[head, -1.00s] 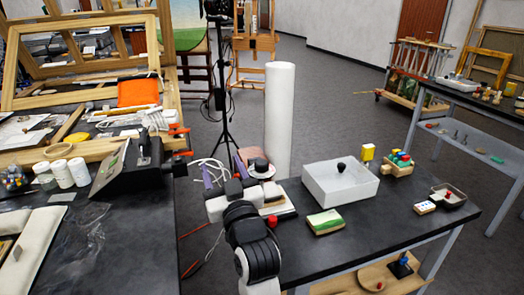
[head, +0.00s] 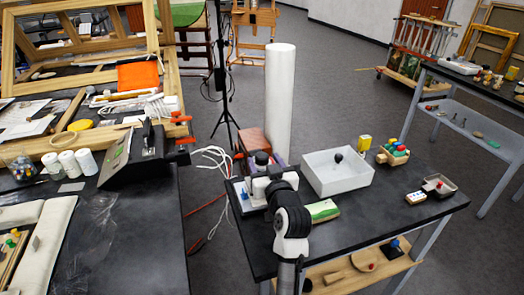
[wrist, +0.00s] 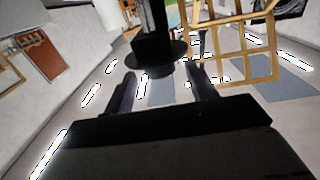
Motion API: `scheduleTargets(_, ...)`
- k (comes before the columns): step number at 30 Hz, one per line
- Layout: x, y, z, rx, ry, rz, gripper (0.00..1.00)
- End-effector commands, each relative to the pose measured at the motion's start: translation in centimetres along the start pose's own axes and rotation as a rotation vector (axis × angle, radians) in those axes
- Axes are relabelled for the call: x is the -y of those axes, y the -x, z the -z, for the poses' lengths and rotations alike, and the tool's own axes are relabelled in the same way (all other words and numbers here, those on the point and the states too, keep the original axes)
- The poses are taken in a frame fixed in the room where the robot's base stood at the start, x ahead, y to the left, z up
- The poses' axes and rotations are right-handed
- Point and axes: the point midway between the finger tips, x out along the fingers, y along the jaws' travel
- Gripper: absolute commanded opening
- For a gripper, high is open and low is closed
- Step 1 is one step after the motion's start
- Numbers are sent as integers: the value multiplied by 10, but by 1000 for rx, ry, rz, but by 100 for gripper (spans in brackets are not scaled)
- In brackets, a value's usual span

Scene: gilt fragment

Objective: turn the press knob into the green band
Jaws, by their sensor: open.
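A black round knob-like piece (head: 262,158) stands on a pale base at the back left of the right-hand table; I take it for the press knob, though my arm partly covers it. My gripper (head: 258,184) is beside it, with its fingers mostly hidden. In the wrist view my gripper (wrist: 161,78) is open, two dark fingers apart. A dark post with a round flange (wrist: 155,62) shows ahead, between the fingertips in the picture; contact cannot be told. No green band can be made out on it.
A tall white cylinder (head: 281,100) stands behind. A sloped black device (head: 133,160) is on the left table.

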Motion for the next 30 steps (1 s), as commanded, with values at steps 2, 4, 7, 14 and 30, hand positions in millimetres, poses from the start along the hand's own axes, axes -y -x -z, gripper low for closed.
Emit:
scheduleTargets(2, 0, -13, 2, 1, 0, 1, 57)
scheduleTargets(4, 0, -21, 2, 1, 0, 0, 57)
scheduleTargets(7, 0, -28, 1, 0, 1, -1, 57)
scheduleTargets(14, 0, -32, 0, 0, 0, -1, 57)
scheduleTargets(30, 0, -32, 0, 0, 0, -1, 13)
